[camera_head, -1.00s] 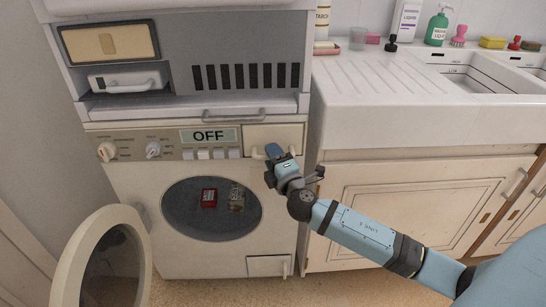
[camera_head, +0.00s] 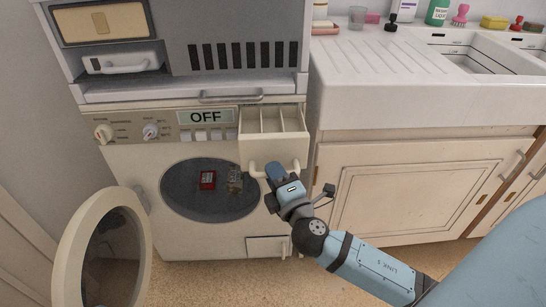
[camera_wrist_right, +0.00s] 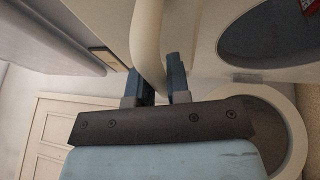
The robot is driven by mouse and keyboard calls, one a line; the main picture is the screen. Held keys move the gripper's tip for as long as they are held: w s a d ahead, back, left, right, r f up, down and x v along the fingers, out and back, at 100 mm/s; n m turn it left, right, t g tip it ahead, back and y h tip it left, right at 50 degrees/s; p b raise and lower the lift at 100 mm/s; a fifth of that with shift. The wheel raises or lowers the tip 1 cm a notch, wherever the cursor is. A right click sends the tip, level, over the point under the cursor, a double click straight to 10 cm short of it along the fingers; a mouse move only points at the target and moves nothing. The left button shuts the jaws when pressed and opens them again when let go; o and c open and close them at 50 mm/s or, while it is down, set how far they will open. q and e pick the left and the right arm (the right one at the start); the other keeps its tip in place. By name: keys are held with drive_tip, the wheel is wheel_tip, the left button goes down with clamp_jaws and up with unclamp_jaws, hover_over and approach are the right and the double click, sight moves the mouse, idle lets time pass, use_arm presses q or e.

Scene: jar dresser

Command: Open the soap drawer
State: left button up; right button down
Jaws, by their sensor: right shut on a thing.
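The soap drawer (camera_head: 273,149) is at the upper right of the white washing machine's front. It is pulled out, and its open top shows several empty-looking compartments. My right gripper (camera_head: 275,172) is at the drawer's front, shut on its curved handle. In the right wrist view the pale handle (camera_wrist_right: 147,45) runs between the two blue-grey fingers of the right gripper (camera_wrist_right: 160,75). The fingers hide part of the handle in the head view. My left gripper is not in view.
The washer's round door (camera_head: 103,250) hangs open at the lower left. A red box (camera_head: 208,180) and another small item sit inside the drum. The display (camera_head: 207,116) reads OFF. A sink counter (camera_head: 400,90) with cupboards stands at the right.

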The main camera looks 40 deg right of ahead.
drive_tip(key=shift+s+a, duration=0.15)
drive_tip(key=shift+s, duration=0.1)
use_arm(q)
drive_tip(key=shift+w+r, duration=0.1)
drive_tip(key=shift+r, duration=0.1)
use_arm(e)
drive_tip(key=c, duration=1.1)
unclamp_jaws()
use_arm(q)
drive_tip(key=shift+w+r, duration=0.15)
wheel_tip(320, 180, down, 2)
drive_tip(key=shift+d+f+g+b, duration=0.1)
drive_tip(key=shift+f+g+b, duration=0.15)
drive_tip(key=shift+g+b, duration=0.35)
use_arm(e)
drive_tip(key=v, duration=1.4)
